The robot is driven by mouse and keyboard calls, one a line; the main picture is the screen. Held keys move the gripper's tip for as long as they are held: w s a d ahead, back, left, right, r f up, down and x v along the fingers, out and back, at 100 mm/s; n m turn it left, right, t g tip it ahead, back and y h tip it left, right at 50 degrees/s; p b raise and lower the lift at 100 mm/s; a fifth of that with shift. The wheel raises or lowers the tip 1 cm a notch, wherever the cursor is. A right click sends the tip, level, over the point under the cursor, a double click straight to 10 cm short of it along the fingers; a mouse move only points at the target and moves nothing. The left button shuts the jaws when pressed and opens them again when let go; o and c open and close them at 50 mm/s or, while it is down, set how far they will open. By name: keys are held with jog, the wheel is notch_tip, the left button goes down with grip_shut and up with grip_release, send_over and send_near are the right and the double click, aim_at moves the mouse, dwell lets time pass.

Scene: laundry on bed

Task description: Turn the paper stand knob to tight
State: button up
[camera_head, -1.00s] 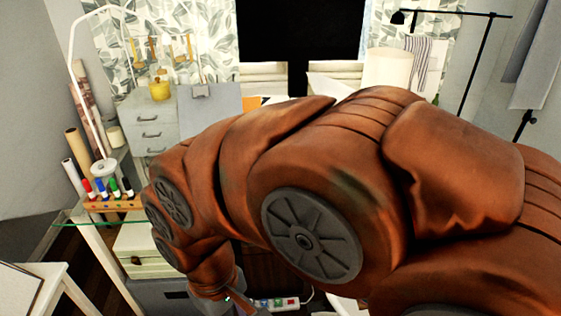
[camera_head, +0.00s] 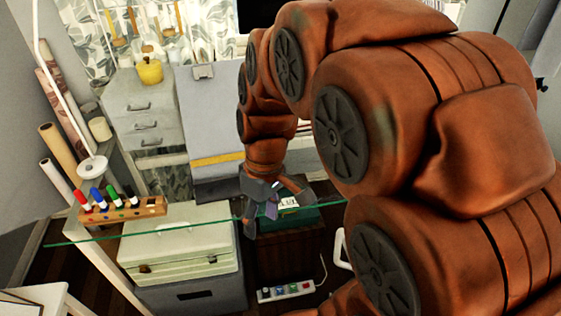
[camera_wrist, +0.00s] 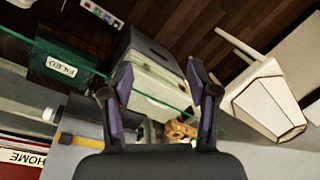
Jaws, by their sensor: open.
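My gripper (camera_head: 272,204) is open and empty in the head view, in front of a large grey board (camera_head: 208,105) and above the glass shelf edge. In the wrist view its two dark fingers stand apart, with empty space between their tips (camera_wrist: 159,72). The grey board has a yellow strip low down and a small clip-like fitting at its top edge (camera_head: 203,72). It may be the paper stand, but I cannot be sure. I cannot make out a knob for certain. A small pale round part (camera_wrist: 47,114) shows at the left of the wrist view.
A glass shelf (camera_head: 75,238) runs under the gripper. A marker rack (camera_head: 125,210) and paper rolls (camera_head: 62,150) stand at left. A cream case (camera_head: 178,245), a green labelled box (camera_wrist: 58,68) and a power strip (camera_head: 287,291) are lower. Grey drawers (camera_head: 146,115) stand behind.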

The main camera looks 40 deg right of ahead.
jog(key=w+d+f+n+t+y, duration=0.15)
jog(key=w+d+f+n, duration=0.3)
jog(key=w+d, duration=0.75)
jog(key=w+d+f+n+t, duration=0.35)
jog(key=w+d+n, duration=0.25)
jog(key=w+d, duration=0.6)
jog(key=shift+m+g, duration=0.25)
jog(key=shift+g, duration=0.05)
jog(key=shift+s+d+f+p+x, duration=0.1)
jog(key=shift+s+p+x, duration=0.1)
jog(key=shift+x, duration=1.05)
jog(key=shift+s+d+f+p+x, duration=0.1)
jog(key=shift+p+x, duration=0.1)
jog(key=shift+x, duration=1)
jog(key=shift+s+d+p+x, duration=0.1)
jog(key=shift+p+x, duration=0.1)
jog(key=shift+x, duration=1.05)
jog(key=shift+c, duration=0.2)
grip_shut()
jog(key=shift+f, duration=0.1)
jog(key=b, duration=0.2)
jog(key=shift+f+b, duration=0.2)
jog(key=shift+b, duration=0.1)
